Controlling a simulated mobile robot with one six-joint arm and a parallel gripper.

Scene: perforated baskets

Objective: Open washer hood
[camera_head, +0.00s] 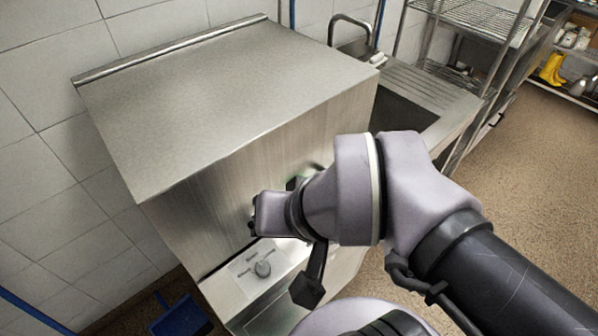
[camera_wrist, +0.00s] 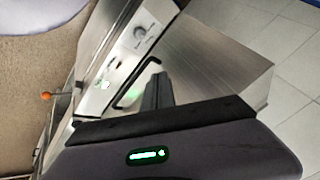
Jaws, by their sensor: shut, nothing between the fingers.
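The washer hood (camera_head: 230,110) is a large brushed-steel box in the head view, with a flat top and a plain front. It is down, with its lower front edge close to the control panel (camera_head: 262,268). In the wrist view the hood's front (camera_wrist: 215,65) fills the right middle. A dark curved handle (camera_wrist: 127,74) shows near its edge beside the panel. My gripper (camera_head: 252,224) is at the hood's lower front in the head view. Its fingers (camera_wrist: 157,80) are shut and empty, close to the handle in the wrist view; I cannot tell whether they touch it.
A round knob (camera_head: 262,269) sits on the panel. A sink with a tap (camera_head: 352,22) and a ribbed drainboard (camera_head: 428,88) adjoin the washer at right. A wire shelf (camera_head: 465,14) stands behind. A blue dustpan (camera_head: 180,316) lies at lower left. Brown floor (camera_head: 530,190) is open at right.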

